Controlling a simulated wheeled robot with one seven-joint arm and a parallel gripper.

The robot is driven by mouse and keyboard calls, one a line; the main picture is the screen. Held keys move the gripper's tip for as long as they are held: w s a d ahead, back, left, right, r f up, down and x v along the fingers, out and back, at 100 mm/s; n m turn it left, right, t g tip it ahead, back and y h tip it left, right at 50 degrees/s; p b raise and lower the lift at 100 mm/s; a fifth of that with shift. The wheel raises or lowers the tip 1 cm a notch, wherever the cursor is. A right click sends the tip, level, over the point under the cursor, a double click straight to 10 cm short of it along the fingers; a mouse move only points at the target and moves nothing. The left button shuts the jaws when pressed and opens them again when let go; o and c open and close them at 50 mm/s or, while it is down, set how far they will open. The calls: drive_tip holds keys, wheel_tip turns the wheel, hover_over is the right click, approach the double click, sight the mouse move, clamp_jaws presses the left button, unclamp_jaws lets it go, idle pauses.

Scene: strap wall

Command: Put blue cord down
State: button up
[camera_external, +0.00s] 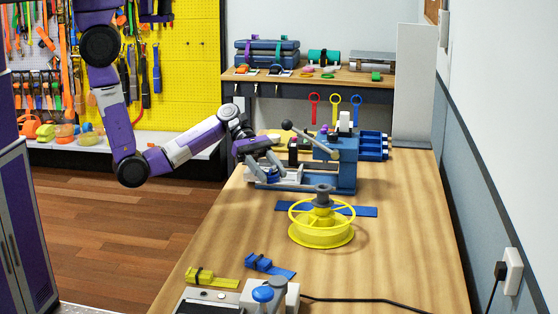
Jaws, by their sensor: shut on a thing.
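My gripper (268,158) is at the far left part of the wooden workbench, beside the blue bench machine. A blue strap bundle with a dark band (268,265) lies on the near part of the bench, well away from my gripper. A flat blue strip (362,211) lies under the yellow reel.
The blue machine (343,165) with a lever stands beside my gripper. A yellow reel (320,236) stands mid-bench. A yellow strap bundle (205,278) and a grey device (284,296) with a black cable are near the front. Blue bins (373,147) stand behind. The bench's right side is clear.

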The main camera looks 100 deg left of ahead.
drive_tip(key=s+d+p, duration=0.2)
drive_tip(key=s+d, duration=0.3)
drive_tip(key=d, duration=0.6)
wheel_tip(320, 180, up, 11)
drive_tip(key=n+t+y+p, duration=0.1)
drive_tip(key=n+t+y, duration=0.1)
drive_tip(key=n, duration=0.1)
hover_over(225, 239)
wheel_tip(225, 239, down, 20)
drive_tip(key=b, duration=0.2)
drive_tip(key=shift+b, duration=0.4)
drive_tip(key=o, duration=1.4)
drive_tip(key=shift+c, duration=0.2)
